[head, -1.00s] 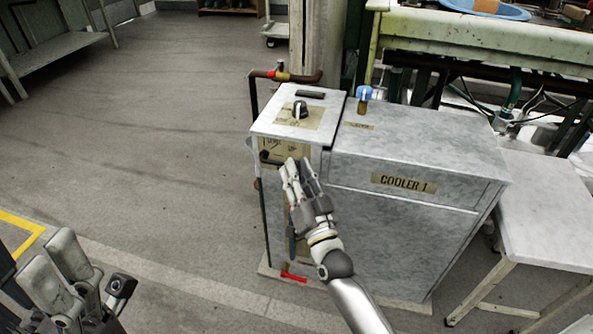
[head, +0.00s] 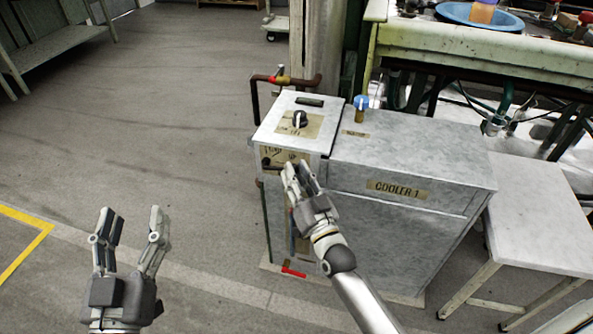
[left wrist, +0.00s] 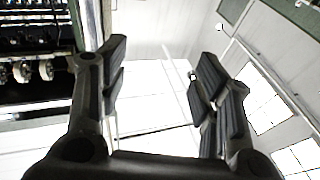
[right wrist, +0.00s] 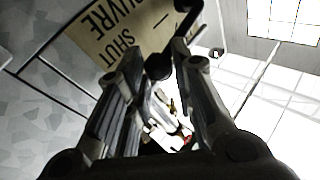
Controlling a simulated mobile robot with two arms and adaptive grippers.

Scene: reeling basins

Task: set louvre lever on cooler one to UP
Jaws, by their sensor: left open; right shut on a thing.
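Cooler one (head: 410,165) is a grey cabinet with a "COOLER 1" plate. The tan louvre label (head: 291,157) is on the front of its control box; in the right wrist view the label (right wrist: 105,38) shows upside down and reads "SHUT". My right gripper (head: 296,168) is at the label's right side, shut on the dark end of the louvre lever (right wrist: 158,66). The fingers hide much of the lever, so its exact angle is unclear. My left gripper (head: 132,220) is open and empty over the floor, left of the cooler.
A dial (head: 300,119) is on top of the control box. A blue-handled valve (head: 361,103) and a pipe with a red-marked valve (head: 281,80) are behind. A red handle (head: 293,272) is low at the front. A white table (head: 545,215) stands right.

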